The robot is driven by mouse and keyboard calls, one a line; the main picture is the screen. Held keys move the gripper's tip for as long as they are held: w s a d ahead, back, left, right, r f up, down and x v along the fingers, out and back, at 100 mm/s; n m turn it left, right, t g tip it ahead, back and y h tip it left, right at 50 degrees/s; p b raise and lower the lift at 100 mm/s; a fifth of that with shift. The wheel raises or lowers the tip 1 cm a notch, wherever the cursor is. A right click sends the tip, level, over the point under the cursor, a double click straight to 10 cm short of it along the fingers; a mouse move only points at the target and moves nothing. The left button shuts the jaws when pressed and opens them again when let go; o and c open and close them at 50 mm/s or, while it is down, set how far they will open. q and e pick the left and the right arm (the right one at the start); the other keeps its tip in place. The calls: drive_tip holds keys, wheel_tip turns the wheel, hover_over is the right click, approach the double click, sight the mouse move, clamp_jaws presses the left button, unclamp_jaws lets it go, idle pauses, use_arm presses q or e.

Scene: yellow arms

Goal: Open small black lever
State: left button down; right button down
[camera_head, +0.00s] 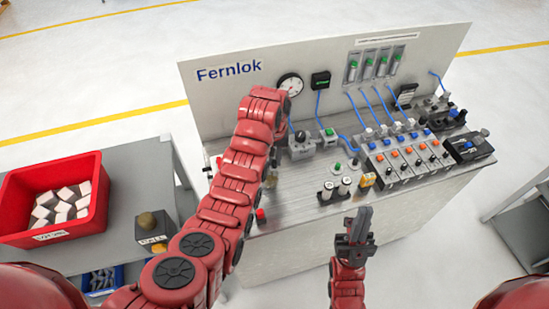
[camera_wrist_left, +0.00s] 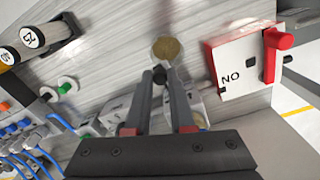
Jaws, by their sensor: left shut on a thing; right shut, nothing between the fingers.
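The small black lever (camera_wrist_left: 159,77) shows in the left wrist view as a round black knob between the fingertips of my left gripper (camera_wrist_left: 161,73), which is shut on it. Below the knob, a pale block is partly covered by the fingers. In the head view my red left arm hides the lever and most of the left gripper at the left part of the panel bench. My right gripper (camera_head: 359,223) is shut and empty, in front of the bench's front edge, apart from the fittings.
A red box marked "NO" (camera_wrist_left: 232,78) with a red handle (camera_wrist_left: 271,52) stands close right of the left fingers. A brass disc (camera_wrist_left: 166,48) lies just beyond them. Valves with blue tubes (camera_head: 405,155) fill the bench's right. A red bin (camera_head: 92,210) stands on the left table.

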use_arm(q)
drive_tip(key=c, duration=0.8)
unclamp_jaws()
drive_tip(key=shift+o, duration=0.2)
wheel_tip(320, 180, up, 10)
drive_tip(key=p, duration=1)
wheel_tip(320, 180, up, 6)
hover_over(274, 161)
drive_tip(key=shift+r, duration=0.65)
